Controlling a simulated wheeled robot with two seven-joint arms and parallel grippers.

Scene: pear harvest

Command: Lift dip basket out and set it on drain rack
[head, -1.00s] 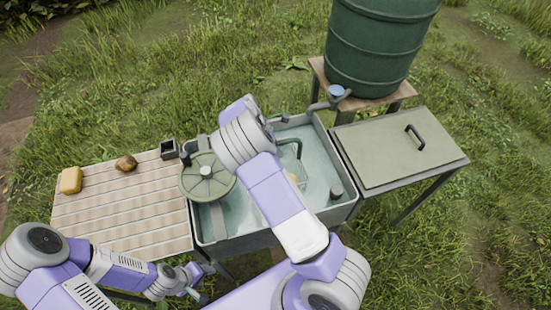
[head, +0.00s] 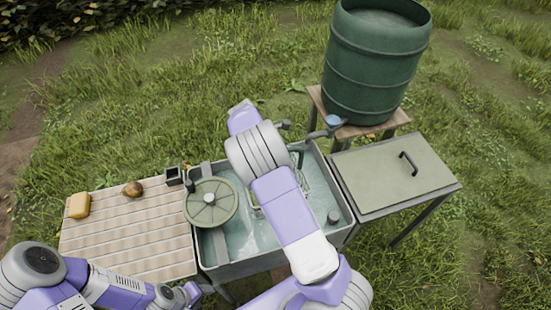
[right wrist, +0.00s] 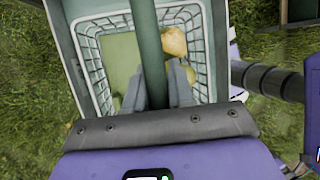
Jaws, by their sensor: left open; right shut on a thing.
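The dip basket (right wrist: 92,62) is a pale wire basket with pears (right wrist: 174,42) inside, seen from above in the right wrist view. My right gripper (right wrist: 165,88) is shut on its dark green handle (right wrist: 147,35). In the head view my right arm hides that gripper and much of the basket; some wire (head: 309,182) shows over the water-filled basin (head: 343,217). I cannot tell how high the basket hangs. A slatted wooden surface (head: 125,235), which may be the drain rack, adjoins the basin on the left. My left gripper (head: 197,292) is open and empty near its front edge.
A round green lid or wheel (head: 211,203) sits over the basin's left part. A yellow block (head: 79,205), a brown lump (head: 133,189) and a small dark box (head: 174,175) line the slats' back edge. A handled panel (head: 390,170) lies right; a green barrel (head: 375,65) stands behind.

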